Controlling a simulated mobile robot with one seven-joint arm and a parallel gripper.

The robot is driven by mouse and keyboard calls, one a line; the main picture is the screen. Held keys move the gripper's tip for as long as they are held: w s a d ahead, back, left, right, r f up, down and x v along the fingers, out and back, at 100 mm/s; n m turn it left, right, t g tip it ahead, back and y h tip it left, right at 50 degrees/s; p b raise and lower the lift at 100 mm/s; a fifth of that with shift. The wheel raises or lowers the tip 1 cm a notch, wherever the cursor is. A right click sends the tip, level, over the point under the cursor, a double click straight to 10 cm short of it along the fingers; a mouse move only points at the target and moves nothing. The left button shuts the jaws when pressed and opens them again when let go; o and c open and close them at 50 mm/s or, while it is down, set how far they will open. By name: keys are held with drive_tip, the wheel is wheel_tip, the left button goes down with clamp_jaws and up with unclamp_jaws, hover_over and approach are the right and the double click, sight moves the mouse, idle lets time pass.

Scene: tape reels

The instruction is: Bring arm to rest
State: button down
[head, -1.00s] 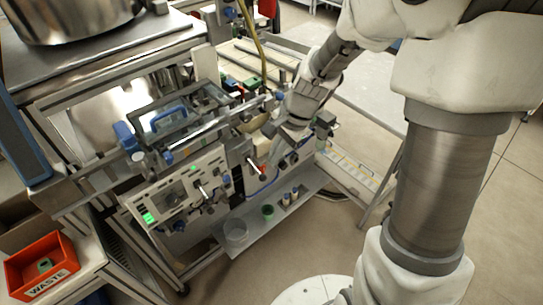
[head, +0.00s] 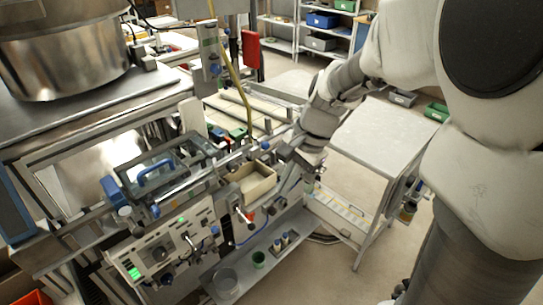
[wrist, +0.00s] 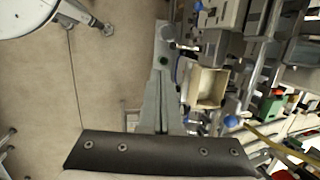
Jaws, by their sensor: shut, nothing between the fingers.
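My arm comes in from the right in the head view, and my gripper (head: 288,178) hangs by the front of the machine, right of a beige open box (head: 254,182). In the wrist view the grey fingers of my gripper (wrist: 160,78) point away from the dark palm bar and are together, with nothing held. The beige box also shows in the wrist view (wrist: 208,88), to the right of the fingers and apart from them. My fingertips are small and partly lost against the machine in the head view.
The machine's control panel (head: 166,252) is at the lower left. A low shelf (head: 262,262) holds a green cup (head: 259,258) and small bottles. A steel pot (head: 62,60) stands upper left. A grey table (head: 385,145) is right of my arm.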

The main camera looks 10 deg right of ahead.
drive_tip(key=s+d+r+n+t+h, duration=0.1)
drive_tip(key=s+r+n+t, duration=0.1)
drive_tip(key=s+r+n, duration=0.2)
drive_tip(key=s+d+r+n+t+h, duration=0.1)
drive_tip(key=s+r+n, duration=0.4)
drive_tip(key=s, duration=0.5)
drive_tip(key=shift+d+r+n+t+h, duration=0.3)
drive_tip(key=shift+n+t+h, duration=0.3)
drive_tip(key=shift+n+t, duration=0.25)
drive_tip(key=shift+s+a, duration=0.1)
drive_tip(key=shift+a, duration=0.05)
idle(2.4)
